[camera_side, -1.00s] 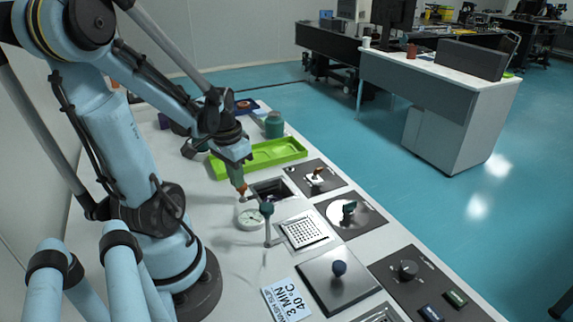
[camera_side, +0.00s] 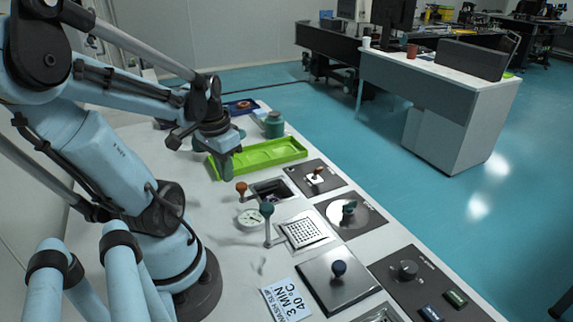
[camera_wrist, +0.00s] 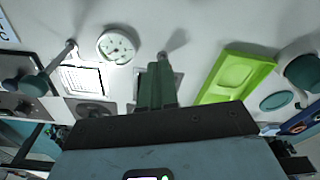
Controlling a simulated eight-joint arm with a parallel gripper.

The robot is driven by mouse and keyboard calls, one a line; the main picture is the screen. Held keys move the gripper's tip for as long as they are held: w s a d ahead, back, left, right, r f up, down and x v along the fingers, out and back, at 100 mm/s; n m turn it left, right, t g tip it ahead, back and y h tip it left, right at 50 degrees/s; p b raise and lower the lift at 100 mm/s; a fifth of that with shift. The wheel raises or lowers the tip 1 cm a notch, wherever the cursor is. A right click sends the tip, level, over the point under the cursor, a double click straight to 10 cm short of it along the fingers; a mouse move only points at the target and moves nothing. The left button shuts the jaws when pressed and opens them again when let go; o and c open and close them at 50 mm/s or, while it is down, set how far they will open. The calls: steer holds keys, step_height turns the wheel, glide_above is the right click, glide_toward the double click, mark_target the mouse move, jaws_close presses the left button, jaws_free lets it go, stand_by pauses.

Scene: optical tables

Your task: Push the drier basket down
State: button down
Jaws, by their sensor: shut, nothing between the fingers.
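Two square fittings are set in the bench. One is a dark open well (camera_side: 272,191), with an orange-brown knob (camera_side: 241,187) on a lever at its left. The other is a perforated plate (camera_side: 305,231), with a teal knob (camera_side: 266,209) on an upright lever beside it. I cannot tell for certain which is the drier basket. In the wrist view the perforated plate (camera_wrist: 83,80) is left of my fingers, which hide much of the well. My gripper (camera_side: 225,177) is shut and empty, above and left of the orange-brown knob, apart from it. It also shows in the wrist view (camera_wrist: 160,66).
A round white dial (camera_side: 250,219) lies between the two levers. A lime-green tray (camera_side: 265,157) and a teal jar (camera_side: 273,125) are behind. Dark panels with knobs line the right edge. A printed card (camera_side: 287,299) lies in front.

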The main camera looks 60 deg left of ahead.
step_height(320, 180, up, 10)
steer(key=shift+s+d, duration=0.2)
steer(key=shift+s, duration=0.25)
steer(key=shift+f, duration=0.1)
steer(key=w+d+f+m+t, duration=0.2)
steer(key=w+d+t, duration=0.1)
steer(key=w+d, duration=0.4)
steer(key=w+d+f+m+t, duration=0.2)
steer(key=w+d+t, duration=0.1)
steer(key=w+d, duration=0.4)
steer(key=d, duration=0.3)
steer(key=shift+w+d, duration=0.2)
steer(key=shift+f, duration=0.1)
